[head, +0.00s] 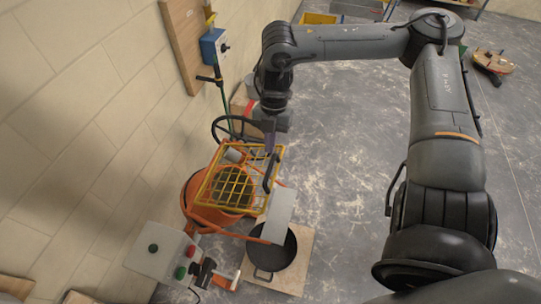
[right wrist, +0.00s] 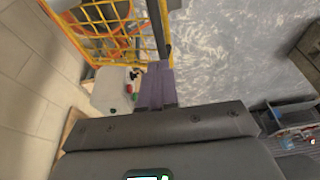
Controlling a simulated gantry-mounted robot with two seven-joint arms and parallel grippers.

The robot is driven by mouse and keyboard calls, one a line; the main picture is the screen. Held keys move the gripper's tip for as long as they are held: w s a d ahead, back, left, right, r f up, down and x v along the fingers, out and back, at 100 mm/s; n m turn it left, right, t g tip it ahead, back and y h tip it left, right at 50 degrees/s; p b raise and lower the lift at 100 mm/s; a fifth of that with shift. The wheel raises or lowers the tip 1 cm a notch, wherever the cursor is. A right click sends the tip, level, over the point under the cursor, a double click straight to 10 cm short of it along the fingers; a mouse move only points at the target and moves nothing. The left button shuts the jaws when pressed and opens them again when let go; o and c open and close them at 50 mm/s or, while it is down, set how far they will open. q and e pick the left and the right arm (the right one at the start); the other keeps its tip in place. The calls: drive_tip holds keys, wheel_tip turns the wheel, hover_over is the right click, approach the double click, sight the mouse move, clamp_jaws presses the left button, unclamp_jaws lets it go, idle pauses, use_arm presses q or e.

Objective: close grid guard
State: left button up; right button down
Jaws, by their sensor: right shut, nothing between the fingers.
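The yellow grid guard (head: 228,187) is over the mouth of the orange mixer drum (head: 207,213) in the head view. It looks tilted; I cannot tell its exact angle. It also shows at the top of the right wrist view (right wrist: 147,24), with a dark bar (right wrist: 158,28) along its right side. My right gripper (head: 270,148) is shut and empty at the guard's upper right edge. Its purple fingers (right wrist: 156,80) show in the right wrist view, just below the guard there. I cannot tell whether they touch it. My left gripper is not in view.
A black tub (head: 272,252) stands on a board below a grey chute (head: 278,217). A control box (head: 152,254) with red and green buttons is at lower left. A black handwheel (head: 216,128) is behind the guard, near the wall.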

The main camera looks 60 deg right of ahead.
hover_over(270, 169)
drive_tip(key=d, duration=0.1)
drive_tip(key=f, duration=0.4)
drive_tip(key=shift+w+f+p, duration=0.2)
drive_tip(key=shift+f+p, duration=0.1)
drive_tip(key=shift+p, duration=0.1)
drive_tip(key=shift+f, duration=0.85)
drive_tip(key=shift+f, duration=0.1)
